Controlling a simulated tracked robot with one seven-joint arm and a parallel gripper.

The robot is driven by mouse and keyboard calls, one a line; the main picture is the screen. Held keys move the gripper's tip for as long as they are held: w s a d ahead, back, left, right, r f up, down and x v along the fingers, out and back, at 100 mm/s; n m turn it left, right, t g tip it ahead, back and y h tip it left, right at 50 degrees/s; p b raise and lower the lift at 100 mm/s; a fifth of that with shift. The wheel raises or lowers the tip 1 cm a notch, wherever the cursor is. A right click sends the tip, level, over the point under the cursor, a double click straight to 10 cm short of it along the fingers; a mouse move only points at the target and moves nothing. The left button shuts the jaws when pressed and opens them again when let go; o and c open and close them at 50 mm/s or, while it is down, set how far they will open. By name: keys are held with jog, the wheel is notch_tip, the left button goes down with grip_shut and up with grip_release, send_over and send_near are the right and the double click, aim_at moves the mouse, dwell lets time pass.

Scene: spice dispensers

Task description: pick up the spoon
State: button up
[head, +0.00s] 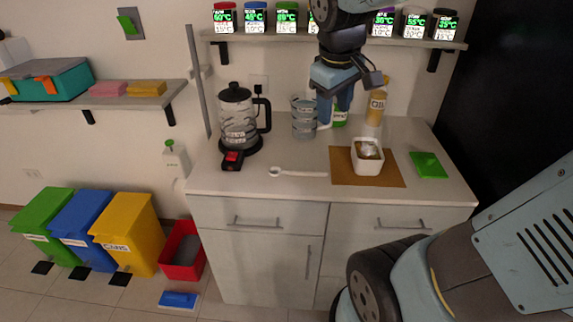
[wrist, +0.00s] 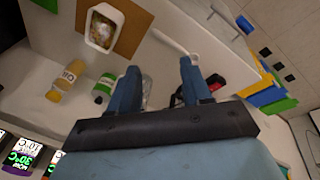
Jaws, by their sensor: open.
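The white spoon (head: 297,173) lies flat on the counter, left of the brown mat, its round bowl to the left and its handle to the right. In the wrist view a white, thin shape that looks like the spoon (wrist: 174,42) lies beyond the fingertips. My gripper (head: 335,112) hangs over the back of the counter, behind and above the spoon, pointing down. In the wrist view my gripper (wrist: 160,68) has its two blue fingers apart with nothing held between them.
A kettle-like glass pot (head: 238,118) and a clear jug (head: 304,118) stand at the back left. An oil bottle (head: 376,107) stands at the back right. A white container (head: 368,154) sits on the brown mat (head: 345,177). A shelf (head: 400,43) with several dispensers is above.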

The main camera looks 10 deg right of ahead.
jog(key=w+a+f+n+g+h, duration=0.1)
jog(key=w+a+f+n+g, duration=0.1)
jog(key=w+f+n, duration=0.4)
jog(key=n+g+h, duration=0.2)
jog(key=n, duration=0.1)
send_over(298, 173)
jog(key=w+a, duration=0.1)
notch_tip(298, 173, down, 7)
jog(key=x, duration=0.8)
jog(key=shift+a+x, duration=0.1)
jog(key=shift+x, duration=1.25)
jog(key=shift+a+x, duration=0.15)
jog(key=shift+x, duration=1.15)
jog(key=shift+w+f, duration=0.15)
jog(key=shift+w, duration=0.05)
grip_shut()
